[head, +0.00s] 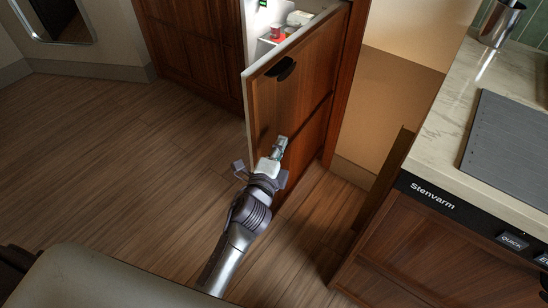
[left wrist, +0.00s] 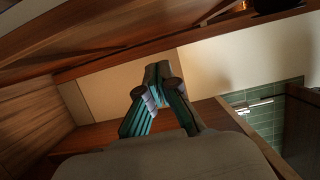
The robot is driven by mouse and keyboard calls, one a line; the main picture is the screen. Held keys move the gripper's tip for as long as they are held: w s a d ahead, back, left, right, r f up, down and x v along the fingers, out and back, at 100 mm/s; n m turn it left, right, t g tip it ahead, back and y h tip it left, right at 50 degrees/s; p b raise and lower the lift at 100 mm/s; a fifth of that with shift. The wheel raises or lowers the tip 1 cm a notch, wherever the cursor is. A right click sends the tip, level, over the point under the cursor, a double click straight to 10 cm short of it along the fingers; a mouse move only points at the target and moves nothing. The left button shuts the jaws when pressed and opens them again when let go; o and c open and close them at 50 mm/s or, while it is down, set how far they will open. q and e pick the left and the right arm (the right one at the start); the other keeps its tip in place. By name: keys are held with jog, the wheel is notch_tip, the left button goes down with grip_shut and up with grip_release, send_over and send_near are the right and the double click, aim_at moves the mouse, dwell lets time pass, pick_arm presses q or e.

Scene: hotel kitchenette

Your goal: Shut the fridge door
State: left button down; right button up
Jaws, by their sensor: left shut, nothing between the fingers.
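The fridge door (head: 298,100) has a wood-panel front with a dark pull (head: 285,69) near its upper left. It stands ajar, and the lit inside of the fridge (head: 262,30) shows behind it with a red item (head: 276,30). My left gripper (head: 281,143) is in front of the door's lower part, close to its face; I cannot tell whether it touches. Its fingers are shut with nothing between them, and they also show in the left wrist view (left wrist: 158,72). My right gripper is not in view.
The wooden floor (head: 120,160) at left is clear.

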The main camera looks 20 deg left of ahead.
aim_at(270, 132)
pick_arm(q)
jog(key=w+a, duration=0.3)
jog(key=shift+w+a, duration=0.35)
